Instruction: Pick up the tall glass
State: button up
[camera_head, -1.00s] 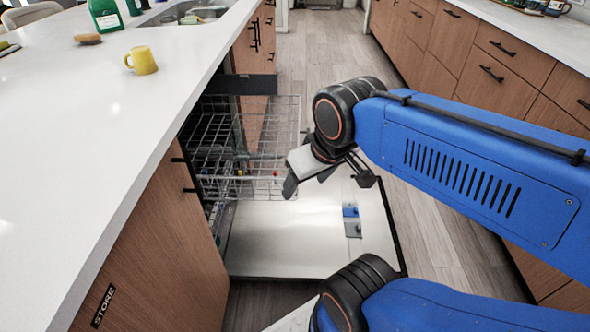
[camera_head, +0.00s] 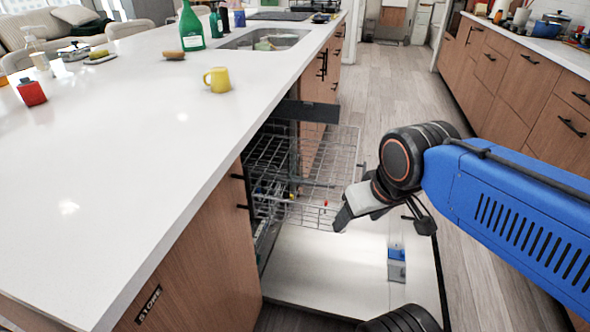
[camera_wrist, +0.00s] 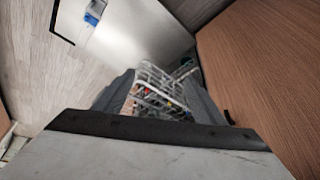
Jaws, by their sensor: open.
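I cannot make out a tall glass for certain in either view. My gripper (camera_head: 384,214) is open and empty, above the lowered dishwasher door (camera_head: 330,275) and to the right of the pulled-out wire rack (camera_head: 320,165). In the wrist view the two dark fingers of my gripper (camera_wrist: 158,98) stand apart. The wire rack (camera_wrist: 155,85) shows between and beyond them, with small coloured bits on it. Most of the rack's inside is too small or blurred to tell.
The white island counter (camera_head: 130,180) carries a yellow mug (camera_head: 217,80), a green bottle (camera_head: 191,28), a red container (camera_head: 31,92) and a brown brush (camera_head: 174,55). A sink (camera_head: 265,39) lies at its far end. Wooden floor (camera_head: 390,85) is clear between the cabinets.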

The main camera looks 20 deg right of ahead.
jog(key=shift+o, duration=0.2)
notch_tip(320, 180, up, 5)
jog(key=n+g+y, duration=0.1)
jog(key=n+g, duration=0.3)
jog(key=n, duration=0.9)
send_over(296, 154)
jog(key=d, duration=0.1)
jog(key=f, duration=1)
jog(key=shift+s+a+f, duration=0.1)
jog(key=shift+a+f, duration=0.25)
jog(key=shift+a, duration=0.05)
jog(key=shift+w+a+f, duration=0.15)
jog(key=shift+f, duration=0.85)
jog(key=shift+w+a+f, duration=0.1)
jog(key=shift+f, duration=0.85)
jog(key=shift+w+a+f, duration=0.15)
jog(key=shift+f, duration=0.85)
jog(key=c, duration=1.2)
jog(key=shift+c, duration=0.2)
jog(key=shift+r, duration=0.1)
